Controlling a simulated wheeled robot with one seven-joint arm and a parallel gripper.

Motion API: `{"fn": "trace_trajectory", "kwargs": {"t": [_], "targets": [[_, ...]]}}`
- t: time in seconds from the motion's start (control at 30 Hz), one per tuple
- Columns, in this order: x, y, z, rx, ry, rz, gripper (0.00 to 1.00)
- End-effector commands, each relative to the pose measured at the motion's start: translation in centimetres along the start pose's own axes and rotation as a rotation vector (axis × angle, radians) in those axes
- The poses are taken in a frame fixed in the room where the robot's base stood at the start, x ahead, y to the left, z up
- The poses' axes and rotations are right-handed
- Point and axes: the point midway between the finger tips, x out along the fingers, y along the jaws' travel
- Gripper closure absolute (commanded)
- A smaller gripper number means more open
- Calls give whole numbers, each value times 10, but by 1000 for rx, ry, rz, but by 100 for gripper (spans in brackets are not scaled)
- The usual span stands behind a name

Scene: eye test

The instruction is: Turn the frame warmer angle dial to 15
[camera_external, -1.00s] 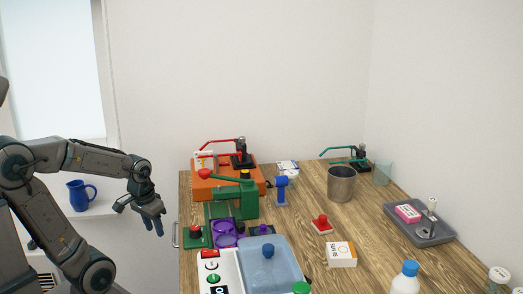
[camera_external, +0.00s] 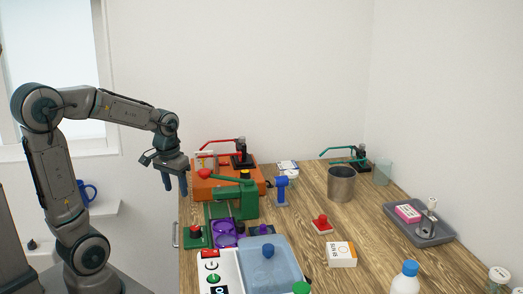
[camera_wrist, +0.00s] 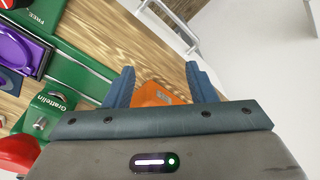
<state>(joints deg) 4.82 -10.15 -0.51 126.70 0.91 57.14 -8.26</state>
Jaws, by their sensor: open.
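My gripper (camera_external: 176,188) hangs fingers down near the table's left edge, left of an orange device (camera_external: 222,189). In the wrist view its two blue fingers (camera_wrist: 160,84) are apart and empty, with part of the orange device (camera_wrist: 152,94) between and beyond them. I cannot tell which device is the frame warmer. No angle dial or number 15 can be read. A green press-like device (camera_external: 238,200) stands in front of the orange one.
A purple unit (camera_external: 222,232) and a blue-topped stand (camera_external: 281,190) are close by. A metal cup (camera_external: 341,184), a red-knobbed piece (camera_external: 322,225), a white-orange box (camera_external: 341,254) and a grey tray (camera_external: 420,228) stand farther right. Bare wood (camera_external: 375,230) lies between them.

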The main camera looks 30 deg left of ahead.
Motion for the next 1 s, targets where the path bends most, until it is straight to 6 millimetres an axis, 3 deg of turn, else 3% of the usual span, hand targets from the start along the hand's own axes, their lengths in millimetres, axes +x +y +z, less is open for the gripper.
{"fn": "trace_trajectory", "kwargs": {"t": [0.03,0.2,0.5,0.7,0.87,1.0], "targets": [[-28,8,-21,-5,-11,-1,49],[-70,36,-83,-43,-42,-7,49],[-118,95,-174,-110,-93,-28,49],[-126,122,-205,-141,-111,-40,49],[-122,129,-212,-150,-116,-44,49],[-108,128,-210,-151,-117,-45,49]]}}
